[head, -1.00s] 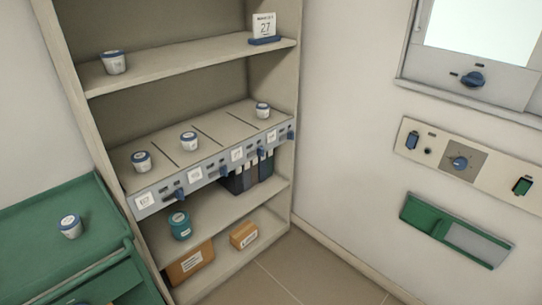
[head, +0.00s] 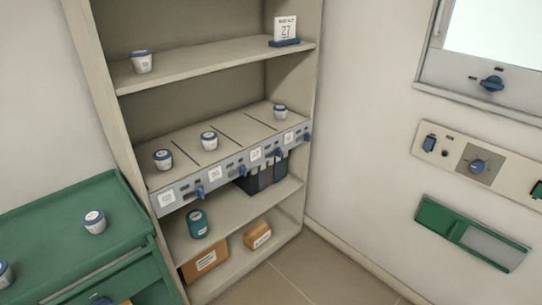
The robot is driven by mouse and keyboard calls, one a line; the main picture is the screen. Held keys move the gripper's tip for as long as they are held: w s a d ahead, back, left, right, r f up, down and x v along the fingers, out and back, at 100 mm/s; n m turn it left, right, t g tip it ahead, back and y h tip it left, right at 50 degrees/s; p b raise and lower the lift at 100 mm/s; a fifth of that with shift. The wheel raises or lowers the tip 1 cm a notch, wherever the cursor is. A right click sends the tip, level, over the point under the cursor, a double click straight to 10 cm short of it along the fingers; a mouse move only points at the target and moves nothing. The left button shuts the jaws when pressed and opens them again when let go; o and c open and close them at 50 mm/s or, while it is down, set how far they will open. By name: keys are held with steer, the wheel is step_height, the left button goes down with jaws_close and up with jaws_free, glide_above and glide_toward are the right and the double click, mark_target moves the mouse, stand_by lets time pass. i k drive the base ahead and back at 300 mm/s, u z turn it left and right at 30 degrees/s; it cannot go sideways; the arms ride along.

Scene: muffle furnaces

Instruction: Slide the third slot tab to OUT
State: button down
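A grey label strip (head: 226,177) runs along the front edge of the middle shelf, with white label cards and blue slot tabs. From the left, the first tab (head: 200,192), second tab (head: 242,171), third tab (head: 278,153) and fourth tab (head: 307,137) show, each right of its card. The markings beside the tabs are too small to read, so I cannot tell which say OUT. White cups with blue lids stand in the first slot (head: 163,159), second slot (head: 209,141) and fourth slot (head: 280,111). The third slot is bare. My gripper is not in view.
A calendar (head: 286,31) and a cup (head: 141,62) stand on the upper shelf. A teal jar (head: 198,223), dark binders (head: 256,178) and cardboard boxes (head: 205,261) sit below. A green cart (head: 60,225) with cups is at left. A control panel (head: 450,150) is on the right wall.

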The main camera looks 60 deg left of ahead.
mark_target(278, 151)
steer(key=u, duration=0.15)
steer(key=k, duration=0.2)
steer(key=u, duration=2.85)
steer(key=k, duration=0.65)
steer(key=z, duration=0.2)
steer(key=i, duration=0.9)
steer(key=z, duration=0.1)
